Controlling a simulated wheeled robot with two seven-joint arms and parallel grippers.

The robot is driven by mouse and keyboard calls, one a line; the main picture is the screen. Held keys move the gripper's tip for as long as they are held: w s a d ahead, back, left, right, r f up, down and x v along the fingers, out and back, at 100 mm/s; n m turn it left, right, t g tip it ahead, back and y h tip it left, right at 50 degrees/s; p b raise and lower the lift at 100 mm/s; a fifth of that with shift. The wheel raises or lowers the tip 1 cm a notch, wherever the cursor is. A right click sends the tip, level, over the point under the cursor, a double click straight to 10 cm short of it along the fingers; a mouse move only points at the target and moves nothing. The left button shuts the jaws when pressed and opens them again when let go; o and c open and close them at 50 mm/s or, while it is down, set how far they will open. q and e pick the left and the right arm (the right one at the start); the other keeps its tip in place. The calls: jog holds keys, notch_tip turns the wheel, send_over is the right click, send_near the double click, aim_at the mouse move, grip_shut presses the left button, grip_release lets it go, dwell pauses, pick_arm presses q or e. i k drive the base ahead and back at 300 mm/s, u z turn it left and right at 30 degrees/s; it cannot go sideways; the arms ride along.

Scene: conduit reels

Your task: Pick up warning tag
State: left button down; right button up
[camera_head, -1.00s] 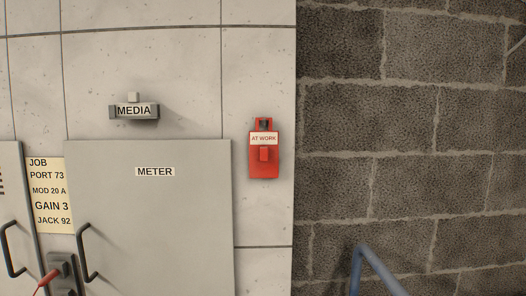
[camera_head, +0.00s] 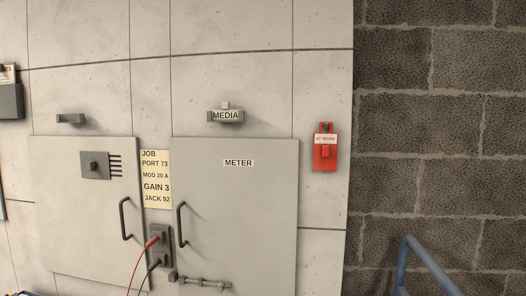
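The warning tag (camera_head: 325,154) is a red plate with a white label that reads "AT WORK" and a small raised red block on its front. It hangs upright on the pale wall panel, right of the METER cabinet and close to the dark block wall. A dark hook or peg shows at its top hole. Neither of my grippers is in view, and nothing touches the tag.
The METER cabinet door (camera_head: 238,215) and another cabinet door (camera_head: 85,205) are shut, each with a dark handle. A yellow JOB note (camera_head: 156,180) sits between them, above a socket box (camera_head: 160,246) with red and black leads. A blue rail (camera_head: 428,262) stands at lower right.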

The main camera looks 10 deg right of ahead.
aim_at(324, 155)
jog(key=u, duration=1.1)
jog(key=i, duration=1)
jog(key=z, duration=1.65)
